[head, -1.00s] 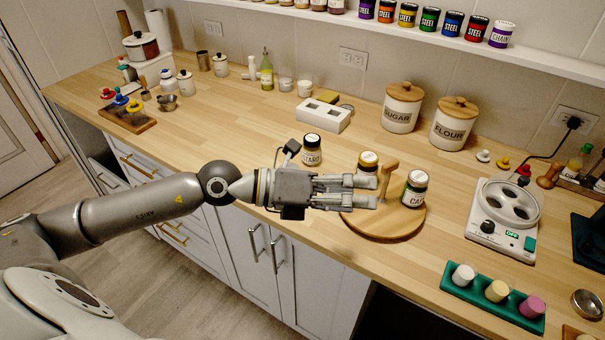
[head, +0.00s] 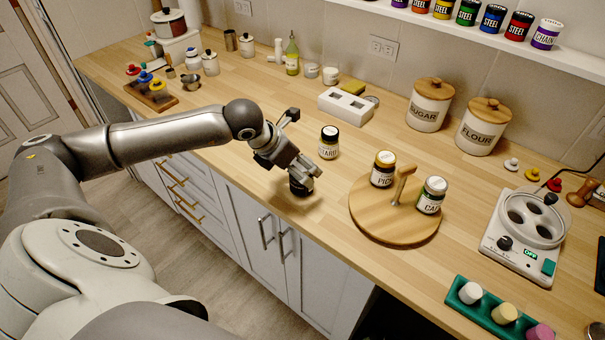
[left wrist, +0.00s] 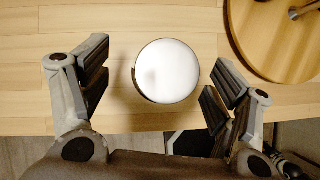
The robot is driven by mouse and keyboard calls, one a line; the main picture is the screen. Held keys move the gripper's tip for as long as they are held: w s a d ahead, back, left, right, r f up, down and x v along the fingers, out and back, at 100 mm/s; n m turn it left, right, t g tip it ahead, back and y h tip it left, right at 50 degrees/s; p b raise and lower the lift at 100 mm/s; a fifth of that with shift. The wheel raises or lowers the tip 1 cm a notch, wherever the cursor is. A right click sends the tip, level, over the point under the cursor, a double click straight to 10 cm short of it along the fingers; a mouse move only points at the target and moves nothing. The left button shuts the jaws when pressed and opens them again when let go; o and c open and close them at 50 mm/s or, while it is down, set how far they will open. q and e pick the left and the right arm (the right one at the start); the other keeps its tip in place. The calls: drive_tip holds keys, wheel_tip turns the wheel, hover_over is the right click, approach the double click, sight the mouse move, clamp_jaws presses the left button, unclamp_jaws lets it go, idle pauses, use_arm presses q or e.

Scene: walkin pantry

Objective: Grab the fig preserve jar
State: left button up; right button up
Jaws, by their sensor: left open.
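My left gripper (head: 303,172) points down over the counter near its front edge. In the left wrist view the gripper (left wrist: 162,72) is open, its fingers spread on both sides of a round, shiny pale lid (left wrist: 167,70). The lid lies between the fingers with gaps at both sides. In the head view a dark jar (head: 300,188) shows just under the fingers, mostly hidden by them. No label on it can be read, so I cannot confirm it is the fig preserve. My right gripper is not in view.
A round wooden turntable (head: 385,228) to the right carries two jars (head: 383,169) (head: 431,196) and an upright handle. Canisters (head: 430,104) stand behind. Counter left of the gripper is clear.

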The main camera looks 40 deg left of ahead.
use_arm(q)
drive_tip(key=shift+w+d+f, duration=0.1)
drive_tip(key=shift+w+f, duration=0.05)
drive_tip(key=p+x, duration=0.2)
drive_tip(key=x, duration=0.2)
drive_tip(key=shift+d+p, duration=0.2)
drive_tip(key=shift+p, duration=0.1)
drive_tip(key=shift+w+f, duration=0.25)
drive_tip(key=shift+f, duration=0.1)
drive_tip(key=c, duration=1.2)
drive_tip(key=shift+c, duration=1.2)
drive_tip(key=shift+r, duration=0.1)
